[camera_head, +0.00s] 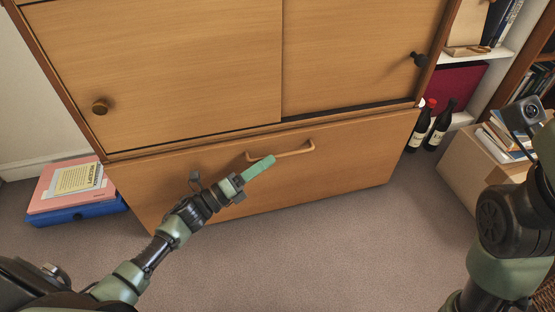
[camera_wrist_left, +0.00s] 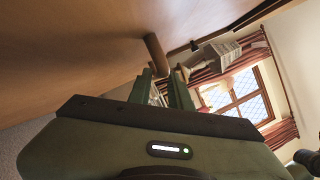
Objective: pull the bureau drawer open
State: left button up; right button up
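The bureau drawer (camera_head: 345,160) is the wide wooden front at the bottom of the bureau, and it looks closed. Its light wooden bar handle (camera_head: 293,153) is on the upper part of the front. My left gripper (camera_head: 263,163) is at the left end of the handle, with its green fingers pointing at it. In the left wrist view the two fingers (camera_wrist_left: 162,82) stand apart, and the handle (camera_wrist_left: 155,55) is at or between their tips. I cannot tell whether they touch it. Of my right arm only links show at the right edge; its gripper is out of view.
Pink and blue folders (camera_head: 72,190) lie on the floor at left. Dark bottles (camera_head: 440,125) and a cardboard box (camera_head: 475,165) with books are at right. Carpet (camera_head: 330,245) in front is clear.

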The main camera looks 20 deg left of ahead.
aim_at(276, 157)
pick_arm(q)
jog(key=shift+b+x, duration=0.5)
jog(key=shift+x, duration=1.45)
grip_shut()
